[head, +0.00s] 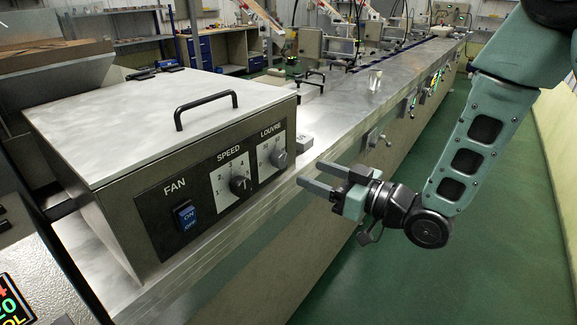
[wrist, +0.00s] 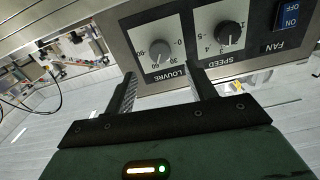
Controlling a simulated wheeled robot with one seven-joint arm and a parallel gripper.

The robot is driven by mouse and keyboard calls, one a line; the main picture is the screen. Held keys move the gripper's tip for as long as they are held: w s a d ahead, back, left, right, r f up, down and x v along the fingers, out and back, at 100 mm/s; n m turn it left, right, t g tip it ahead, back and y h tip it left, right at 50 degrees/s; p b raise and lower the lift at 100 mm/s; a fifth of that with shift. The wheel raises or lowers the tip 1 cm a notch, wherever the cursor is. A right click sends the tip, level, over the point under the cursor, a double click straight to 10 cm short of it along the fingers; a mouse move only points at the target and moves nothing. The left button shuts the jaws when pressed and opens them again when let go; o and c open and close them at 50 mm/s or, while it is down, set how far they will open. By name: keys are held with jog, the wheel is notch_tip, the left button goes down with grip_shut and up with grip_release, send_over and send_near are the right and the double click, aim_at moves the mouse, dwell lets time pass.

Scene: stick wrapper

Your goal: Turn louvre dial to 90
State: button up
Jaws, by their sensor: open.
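The louvre dial (head: 279,159) is a grey round knob on a white plate at the right end of the control panel. It also shows in the wrist view (wrist: 159,50), upside down, with numbers around it; its pointer setting is too small to read surely. My gripper (head: 310,174) is open and empty, just right of the dial in the head view. In the wrist view the two fingers (wrist: 159,82) reach toward the panel, one on each side below the dial, and do not appear to touch it.
The dark speed knob (head: 239,185) and blue fan switch (head: 185,215) sit left of the dial on the same panel. The box has a black lid handle (head: 206,108). A long metal counter (head: 345,110) runs back beside it. Green floor is clear at right.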

aim_at(284, 161)
jog(key=p+x, duration=0.1)
jog(key=x, duration=0.6)
jog(key=shift+w+a+p, duration=0.15)
jog(key=shift+a+p, duration=0.1)
jog(key=shift+p, duration=0.05)
jog(key=shift+c, duration=0.4)
jog(key=c, duration=0.9)
